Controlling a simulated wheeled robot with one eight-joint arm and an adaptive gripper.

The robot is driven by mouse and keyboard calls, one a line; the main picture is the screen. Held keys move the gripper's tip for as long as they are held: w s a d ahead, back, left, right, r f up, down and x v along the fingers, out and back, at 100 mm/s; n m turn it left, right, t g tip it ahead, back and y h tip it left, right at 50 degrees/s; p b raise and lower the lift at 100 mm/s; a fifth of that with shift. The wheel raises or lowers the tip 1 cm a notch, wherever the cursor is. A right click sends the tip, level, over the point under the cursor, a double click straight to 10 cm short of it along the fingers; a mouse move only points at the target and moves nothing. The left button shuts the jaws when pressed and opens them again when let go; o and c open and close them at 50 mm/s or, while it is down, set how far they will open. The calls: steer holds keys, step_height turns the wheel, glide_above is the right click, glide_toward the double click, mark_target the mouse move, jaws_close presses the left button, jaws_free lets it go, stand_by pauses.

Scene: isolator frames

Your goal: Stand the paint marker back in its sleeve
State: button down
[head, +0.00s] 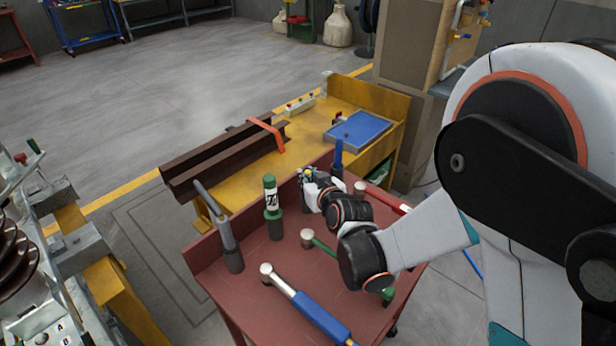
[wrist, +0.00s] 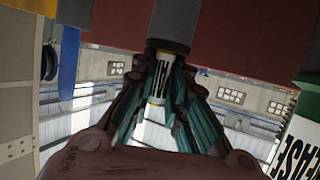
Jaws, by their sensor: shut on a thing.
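The paint marker (wrist: 158,85), pale with dark stripes, is between the fingers of my gripper (wrist: 167,78), which is shut on it. The wrist view looks upside down, with the red cart top across its upper part. A dark grey sleeve (wrist: 168,30) stands on the cart in line with the marker, right at its end. I cannot tell how far the marker sits inside it. In the head view my gripper (head: 309,177) is at the far side of the cart, and the marker and sleeve are mostly hidden by it.
The red cart (head: 255,292) also holds a green grease tube (head: 270,190), a grey-handled tool (head: 222,222), a blue upright thing (head: 338,155), a blue-handled tool (head: 318,316) and a green-handled hammer (head: 325,247). A yellow bench (head: 315,125) stands behind.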

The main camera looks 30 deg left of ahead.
steer(key=c, duration=1.5)
jaws_free()
steer(key=v, duration=1.2)
